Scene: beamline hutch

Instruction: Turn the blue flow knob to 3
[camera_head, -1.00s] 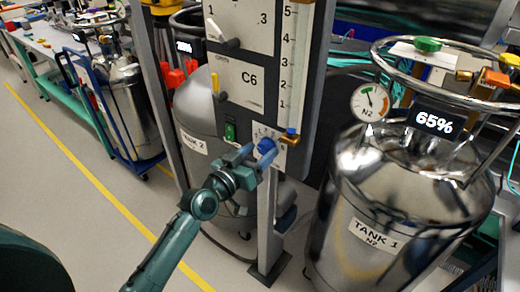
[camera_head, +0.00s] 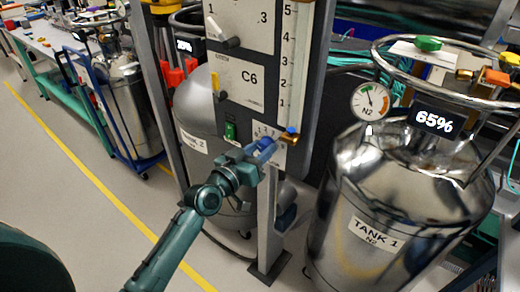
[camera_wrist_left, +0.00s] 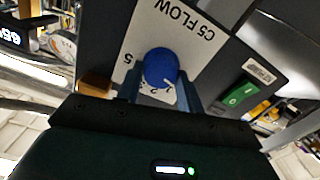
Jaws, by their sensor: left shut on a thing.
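The blue flow knob (camera_head: 265,143) sits on a white plate low on the dark panel. In the left wrist view the knob (camera_wrist_left: 160,66) shows upside down beneath the words "C5 FLOW", with a short white mark at its lower right. Digits 5, 3 and 2 show around it; the rest of the scale is partly hidden by the fingers. My left gripper (camera_head: 256,150) is shut on the knob, one finger on each side, and partly covers the plate in the head view. My right gripper is not in view.
A green switch (camera_head: 230,131) is close left of the knob plate, and a brass fitting (camera_head: 291,134) is close right. The C6 plate (camera_head: 249,78) is above. Tank 1 (camera_head: 375,195) stands right of the post, Tank 2 (camera_head: 193,120) behind it.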

